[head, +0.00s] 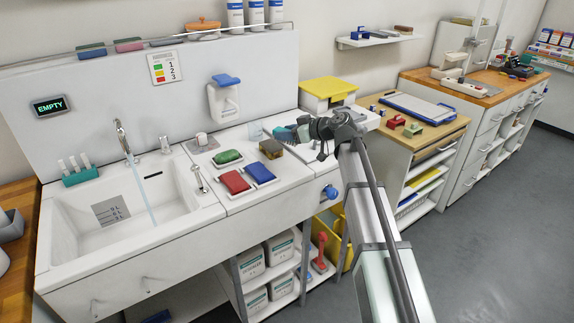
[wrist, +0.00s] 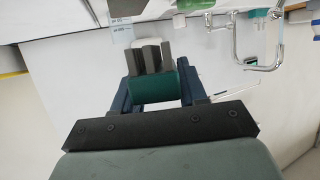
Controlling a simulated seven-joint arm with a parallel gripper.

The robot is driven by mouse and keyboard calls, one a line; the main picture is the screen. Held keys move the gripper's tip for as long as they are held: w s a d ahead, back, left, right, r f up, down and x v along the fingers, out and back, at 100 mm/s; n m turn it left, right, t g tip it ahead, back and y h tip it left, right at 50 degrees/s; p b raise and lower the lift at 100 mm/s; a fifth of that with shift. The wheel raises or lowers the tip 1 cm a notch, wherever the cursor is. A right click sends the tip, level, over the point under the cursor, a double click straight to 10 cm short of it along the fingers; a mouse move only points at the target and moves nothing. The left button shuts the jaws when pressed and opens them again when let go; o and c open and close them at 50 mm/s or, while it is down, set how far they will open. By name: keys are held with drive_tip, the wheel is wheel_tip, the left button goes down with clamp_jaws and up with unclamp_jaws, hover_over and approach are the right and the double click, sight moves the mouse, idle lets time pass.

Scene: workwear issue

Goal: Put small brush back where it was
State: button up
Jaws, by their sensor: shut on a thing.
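My gripper (head: 296,132) is over the right end of the white sink counter, in front of the yellow-lidded box. In the wrist view its two dark blue fingers (wrist: 154,95) are closed on a teal block with grey strips at its far end, which I take to be the small brush (wrist: 153,87). In the head view a teal part of it (head: 284,134) shows at the left of the gripper, with a fringed edge. I cannot tell from these views whether it touches the counter.
A clear cup (head: 255,131) and a brown block (head: 271,148) are close to my gripper. A green pad (head: 228,157), a red pad (head: 234,182) and a blue pad (head: 259,173) lie left of it. Water runs into the sink (head: 90,246). The yellow-lidded box (head: 328,88) stands behind.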

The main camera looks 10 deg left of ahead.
sight(288, 167)
drive_tip(key=shift+f, duration=4.9)
drive_tip(key=shift+f, duration=0.1)
drive_tip(key=o, duration=1)
drive_tip(key=shift+o, duration=0.2)
drive_tip(key=shift+d+r, duration=0.2)
drive_tip(key=v, duration=1.1)
drive_tip(key=shift+d, duration=0.3)
drive_tip(key=shift+s+r, duration=0.15)
